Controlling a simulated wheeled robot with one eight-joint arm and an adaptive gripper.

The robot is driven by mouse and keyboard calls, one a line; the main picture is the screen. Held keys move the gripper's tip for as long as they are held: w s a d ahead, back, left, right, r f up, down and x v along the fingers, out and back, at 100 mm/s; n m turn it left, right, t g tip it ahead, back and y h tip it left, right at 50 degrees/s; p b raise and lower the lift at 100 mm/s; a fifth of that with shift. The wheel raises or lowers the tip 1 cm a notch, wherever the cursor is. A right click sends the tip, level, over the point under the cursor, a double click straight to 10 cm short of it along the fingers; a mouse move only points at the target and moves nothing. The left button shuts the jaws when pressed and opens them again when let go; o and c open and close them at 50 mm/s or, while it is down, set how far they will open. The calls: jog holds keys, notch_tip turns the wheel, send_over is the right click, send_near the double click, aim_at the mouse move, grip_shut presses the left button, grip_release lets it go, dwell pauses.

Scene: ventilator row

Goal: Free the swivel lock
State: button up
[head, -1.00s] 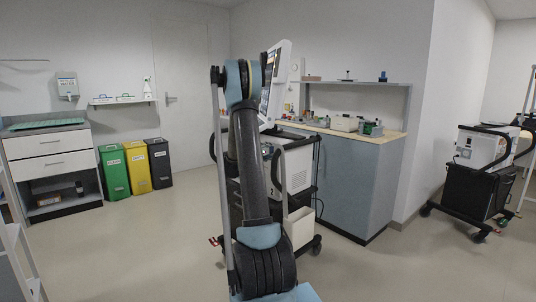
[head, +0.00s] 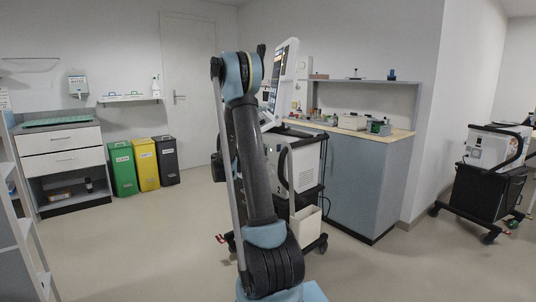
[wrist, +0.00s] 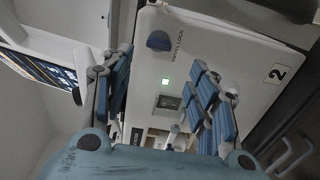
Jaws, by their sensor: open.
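The swivel lock (wrist: 159,41) is a dark blue-grey knob on the pale panel of the ventilator marked 2, with "SWIVEL LOCK" lettered beside it. It is near the top of the wrist view. My gripper (wrist: 160,72) is open, its blue-padded fingers to either side of the panel in the picture. The knob shows beyond the fingertips, towards the upper middle of the gap, and no finger appears to touch it. In the head view the ventilator (head: 306,165) stands on a cart behind my arm, which hides part of it. The knob and gripper cannot be made out there.
The ventilator's tilted screen (head: 284,75) rises above its body. A grey-blue counter (head: 365,190) stands close on the right. Another ventilator cart (head: 485,190) is at far right. Green, yellow and black bins (head: 146,165) stand at the back left. The floor between is open.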

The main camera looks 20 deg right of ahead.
jog(key=shift+v, duration=1.2)
